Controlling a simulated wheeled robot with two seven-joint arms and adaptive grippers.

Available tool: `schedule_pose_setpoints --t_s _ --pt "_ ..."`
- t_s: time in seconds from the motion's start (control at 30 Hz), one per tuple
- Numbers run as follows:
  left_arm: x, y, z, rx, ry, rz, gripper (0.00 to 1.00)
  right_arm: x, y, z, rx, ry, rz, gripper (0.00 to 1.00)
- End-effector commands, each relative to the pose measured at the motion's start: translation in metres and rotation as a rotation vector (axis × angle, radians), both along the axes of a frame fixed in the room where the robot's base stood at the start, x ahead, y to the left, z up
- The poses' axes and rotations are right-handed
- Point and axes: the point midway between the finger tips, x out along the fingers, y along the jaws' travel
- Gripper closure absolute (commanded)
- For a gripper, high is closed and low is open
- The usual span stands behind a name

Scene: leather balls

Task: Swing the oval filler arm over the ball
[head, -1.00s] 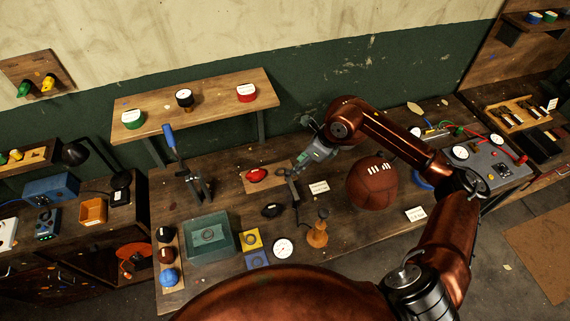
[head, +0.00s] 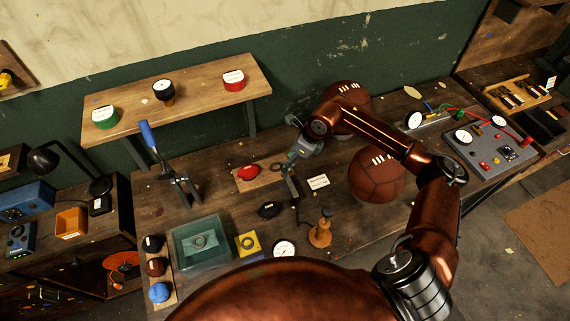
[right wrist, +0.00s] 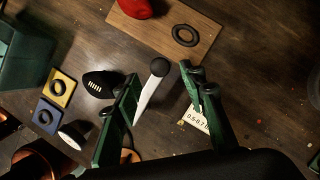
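In the right wrist view a pale arm with a dark round knob (right wrist: 160,68), which looks like the filler arm, lies between the fingers. In the head view the dark arm (head: 291,187) stands below my gripper. A dark oval ball with white laces (right wrist: 100,84) lies to the left of the arm; it also shows in the head view (head: 268,210). My right gripper (right wrist: 163,80) is open, its green fingers on either side of the arm. I cannot tell whether they touch it. It also shows in the head view (head: 288,166). My left gripper is not in view.
A brown laced ball (head: 376,177) sits right of my gripper. A green tray (head: 203,262), a dial (head: 284,249) and a wooden stand (head: 320,233) are nearer. A blue-handled tool (head: 150,137) stands left.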

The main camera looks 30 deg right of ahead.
Motion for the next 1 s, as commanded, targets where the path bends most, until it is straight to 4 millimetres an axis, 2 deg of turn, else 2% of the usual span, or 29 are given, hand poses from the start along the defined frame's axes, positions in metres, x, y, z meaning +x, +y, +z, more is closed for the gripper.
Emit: schedule_pose_setpoints --t_s 0.1,0.3,0.63,1.0 --pt "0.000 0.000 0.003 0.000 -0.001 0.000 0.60 0.005 0.006 -0.017 0.002 0.002 0.002 0.62" --pt "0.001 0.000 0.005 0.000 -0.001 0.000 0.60 0.011 0.011 -0.036 0.001 0.001 0.002 0.62" --pt "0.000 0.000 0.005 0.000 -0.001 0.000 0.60 0.012 0.012 -0.039 0.000 0.000 0.002 0.62" --pt "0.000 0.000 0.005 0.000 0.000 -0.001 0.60 0.012 0.012 -0.039 0.000 0.000 0.002 0.87"
